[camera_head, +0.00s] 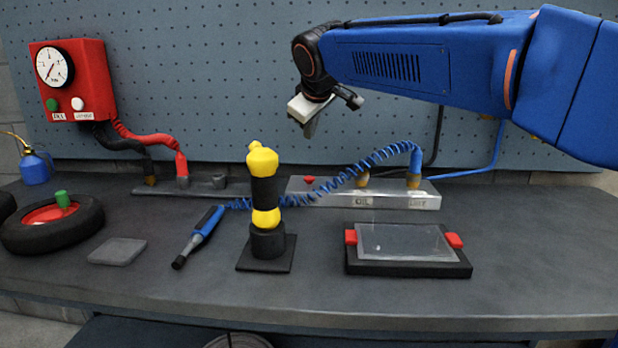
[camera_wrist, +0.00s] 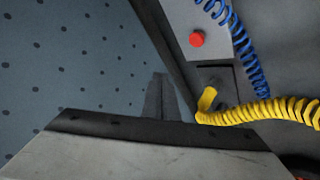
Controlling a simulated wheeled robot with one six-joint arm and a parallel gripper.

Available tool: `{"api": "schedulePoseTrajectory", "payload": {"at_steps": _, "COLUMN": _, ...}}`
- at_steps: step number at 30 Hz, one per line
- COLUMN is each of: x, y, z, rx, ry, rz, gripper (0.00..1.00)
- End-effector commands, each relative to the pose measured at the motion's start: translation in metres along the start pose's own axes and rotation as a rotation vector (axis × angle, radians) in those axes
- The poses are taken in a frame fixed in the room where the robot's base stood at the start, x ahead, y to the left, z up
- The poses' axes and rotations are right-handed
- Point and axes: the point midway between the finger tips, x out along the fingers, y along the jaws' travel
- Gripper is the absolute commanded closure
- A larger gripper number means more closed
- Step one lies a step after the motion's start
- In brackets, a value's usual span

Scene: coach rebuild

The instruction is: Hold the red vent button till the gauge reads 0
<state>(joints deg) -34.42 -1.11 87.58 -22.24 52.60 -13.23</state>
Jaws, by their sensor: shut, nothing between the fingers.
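The red vent button (camera_head: 309,180) is a small red cap on the left end of a grey metal block (camera_head: 400,200) at the back of the bench. It also shows in the wrist view (camera_wrist: 197,39), above and right of my fingertips. My gripper (camera_head: 309,130) is shut and empty, up in front of the pegboard and above the button, apart from it. Its fingers (camera_wrist: 160,90) point forward in the wrist view. A round white gauge (camera_head: 54,67) is on a red wall box at the left; its needle is too small to read surely.
A yellow and black upright tool (camera_head: 264,205) stands before the block. A coiled blue hose (camera_head: 350,178) runs across the block's front near the button. A black tray (camera_head: 410,262) with red clips and a wheel (camera_head: 52,226) are on the bench. The air around my gripper is clear.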

Motion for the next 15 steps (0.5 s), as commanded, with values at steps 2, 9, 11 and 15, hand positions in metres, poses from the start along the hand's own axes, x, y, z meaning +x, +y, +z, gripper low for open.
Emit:
{"api": "schedulePoseTrajectory", "payload": {"at_steps": 2, "x": 0.001, "y": 0.000, "z": 0.001, "rx": 0.000, "ry": 0.000, "rz": 0.000, "gripper": 1.00}}
{"api": "schedulePoseTrajectory", "payload": {"at_steps": 9, "x": 0.012, "y": -0.009, "z": 0.009, "rx": 0.000, "ry": -0.002, "rz": -0.001, "gripper": 1.00}}
{"api": "schedulePoseTrajectory", "payload": {"at_steps": 11, "x": 0.016, "y": -0.012, "z": 0.012, "rx": 0.000, "ry": -0.001, "rz": -0.001, "gripper": 1.00}}
{"api": "schedulePoseTrajectory", "payload": {"at_steps": 15, "x": 0.028, "y": -0.021, "z": 0.021, "rx": -0.001, "ry": -0.001, "rz": -0.001, "gripper": 1.00}}
